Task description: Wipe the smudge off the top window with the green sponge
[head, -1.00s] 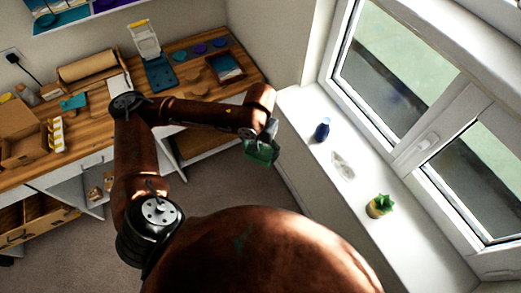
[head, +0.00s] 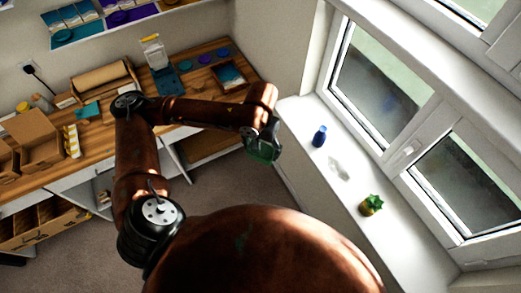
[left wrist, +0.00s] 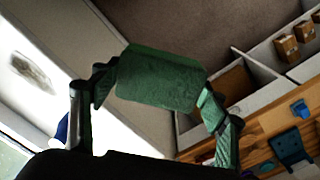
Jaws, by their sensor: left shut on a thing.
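My left gripper (head: 265,138) is shut on the green sponge (head: 262,152), left of the window sill and clear of the glass. In the left wrist view the sponge (left wrist: 160,80) sits between the two fingers. The window has a left pane (head: 380,85) and a right pane (head: 465,185); part of a higher pane (head: 470,8) shows at the top right edge. A faint dark bluish blotch shows in the left pane; I cannot tell whether it is the smudge or something outside. My right gripper is out of view.
The white sill (head: 395,235) bears a blue vase (head: 319,136), a pale clear object (head: 339,168) and a green-topped pot (head: 371,205). A wooden workbench (head: 185,85) with a cardboard box (head: 35,140) stands at the left. Floor between bench and sill is clear.

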